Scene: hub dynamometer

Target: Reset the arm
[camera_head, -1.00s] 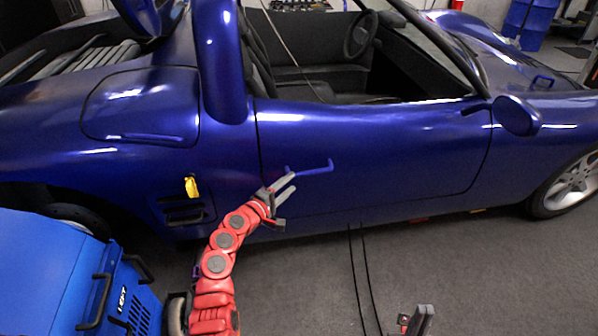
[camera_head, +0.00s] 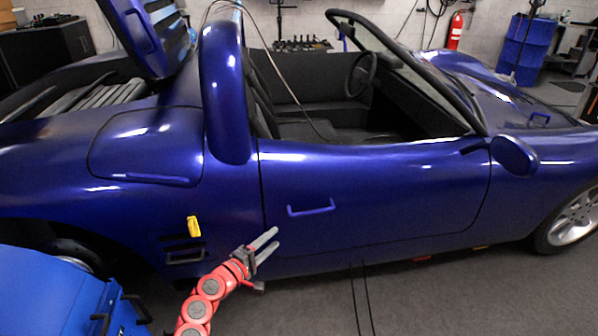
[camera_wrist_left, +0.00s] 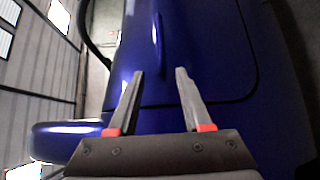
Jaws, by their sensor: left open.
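My left gripper (camera_head: 268,245) is at the end of my red arm, which comes in from the bottom left in the head view. It is open and empty. It is in front of the side of the blue car, below and left of the blue door handle (camera_head: 311,210). In the left wrist view its two grey fingers (camera_wrist_left: 160,85) are spread apart. A blue handle (camera_wrist_left: 157,30) shows beyond the fingers in that view. My right gripper is not in view.
The blue car (camera_head: 380,190) fills the middle. A blue cabinet (camera_head: 40,295) stands at the bottom left. A yellow tag (camera_head: 193,226) sits by the car's side vent. Two dark cables (camera_head: 357,295) run over the floor, which is otherwise clear at the lower right.

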